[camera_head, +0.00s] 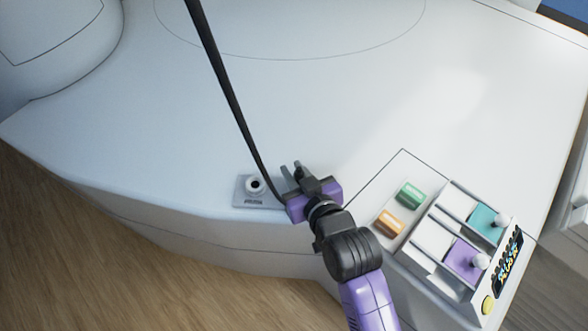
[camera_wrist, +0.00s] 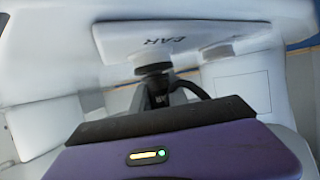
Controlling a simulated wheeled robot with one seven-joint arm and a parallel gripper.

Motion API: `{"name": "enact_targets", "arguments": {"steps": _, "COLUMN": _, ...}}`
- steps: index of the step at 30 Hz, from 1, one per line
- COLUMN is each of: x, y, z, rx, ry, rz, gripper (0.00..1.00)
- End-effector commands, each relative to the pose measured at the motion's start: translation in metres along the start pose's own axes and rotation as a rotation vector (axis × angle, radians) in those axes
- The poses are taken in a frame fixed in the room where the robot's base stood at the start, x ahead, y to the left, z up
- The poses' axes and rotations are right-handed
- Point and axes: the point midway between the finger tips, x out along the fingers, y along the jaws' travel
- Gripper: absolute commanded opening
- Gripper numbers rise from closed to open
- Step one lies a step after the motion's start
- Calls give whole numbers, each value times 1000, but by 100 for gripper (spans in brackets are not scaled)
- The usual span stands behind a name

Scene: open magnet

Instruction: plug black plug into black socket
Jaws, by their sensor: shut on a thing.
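My gripper (camera_head: 291,170) is shut on the black plug, just right of the socket plate (camera_head: 240,199) on the white surface's front edge. The black socket (camera_head: 255,185) is a dark hole in a pale ring on that plate. In the head view the plug is hidden by my gripper. In the wrist view the black plug (camera_wrist: 153,72) shows ahead of my gripper, below a blurred white plate (camera_wrist: 125,42) with dark lettering. The plug looks apart from the socket in the head view; the wrist view does not make the gap clear.
A black cable (camera_head: 226,85) runs from the top of the head view down to my gripper. A control panel (camera_head: 430,262) with green, orange, teal and purple parts stands at the right.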

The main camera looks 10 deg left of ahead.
Motion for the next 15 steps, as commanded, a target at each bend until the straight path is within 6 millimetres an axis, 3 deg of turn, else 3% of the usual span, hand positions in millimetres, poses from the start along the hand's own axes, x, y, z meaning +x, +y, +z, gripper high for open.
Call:
{"name": "enact_targets", "arguments": {"steps": 9, "x": 1, "y": 0, "z": 2, "rx": 0, "ry": 0, "rz": 0, "gripper": 0}}
{"name": "enact_targets", "arguments": {"steps": 10, "x": 1, "y": 0, "z": 2, "rx": 0, "ry": 1, "rz": 0, "gripper": 25}}
{"name": "enact_targets", "arguments": {"steps": 13, "x": 1, "y": 0, "z": 1, "rx": 0, "ry": 1, "rz": 0, "gripper": 45}}
{"name": "enact_targets", "arguments": {"steps": 15, "x": 1, "y": 0, "z": 1, "rx": 0, "ry": 1, "rz": 0, "gripper": 45}}
